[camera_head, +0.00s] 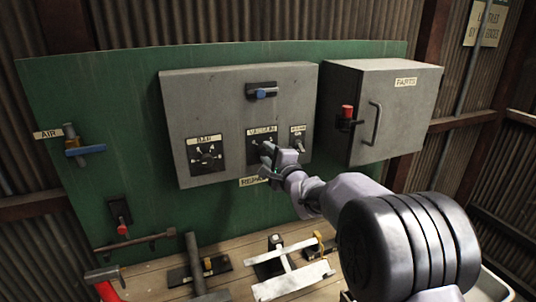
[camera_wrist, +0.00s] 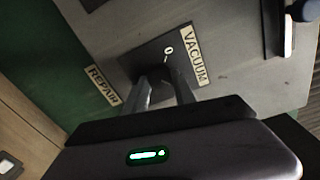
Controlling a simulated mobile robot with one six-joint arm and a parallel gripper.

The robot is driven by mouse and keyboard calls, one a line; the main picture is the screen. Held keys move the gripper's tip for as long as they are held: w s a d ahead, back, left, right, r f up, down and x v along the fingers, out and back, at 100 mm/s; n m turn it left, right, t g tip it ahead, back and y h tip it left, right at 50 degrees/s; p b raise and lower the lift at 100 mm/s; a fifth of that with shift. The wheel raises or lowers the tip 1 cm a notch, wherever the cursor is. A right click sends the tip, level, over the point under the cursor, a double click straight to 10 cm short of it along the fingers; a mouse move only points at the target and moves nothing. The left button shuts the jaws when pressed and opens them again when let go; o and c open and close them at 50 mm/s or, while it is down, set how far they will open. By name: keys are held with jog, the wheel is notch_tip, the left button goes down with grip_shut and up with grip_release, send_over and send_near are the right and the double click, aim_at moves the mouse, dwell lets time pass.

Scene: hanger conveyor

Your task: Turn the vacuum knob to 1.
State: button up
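The vacuum knob (camera_wrist: 157,74) is a dark knob on a black square plate, beside the label VACUUM. A white 0 shows on the plate in the wrist view; the other marks and the pointer are hidden or too dark to read. In the head view the vacuum plate (camera_head: 254,145) is partly covered by my gripper (camera_head: 268,158). In the wrist view my gripper (camera_wrist: 164,80) has its two fingers apart, one on either side of the knob. I cannot tell whether they press on it.
The grey control box (camera_head: 222,92) also carries a left dial (camera_head: 207,156), a small right knob (camera_head: 297,145) and a blue-handled switch (camera_head: 263,92). A grey PARTS cabinet (camera_head: 398,110) stands close at right.

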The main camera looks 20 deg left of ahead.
jog(key=o, duration=0.4)
jog(key=shift+o, duration=0.2)
jog(key=f+v, duration=0.1)
jog(key=v, duration=1.6)
jog(key=shift+s+r, duration=0.25)
jog(key=shift+r, duration=0.15)
jog(key=shift+d, duration=0.15)
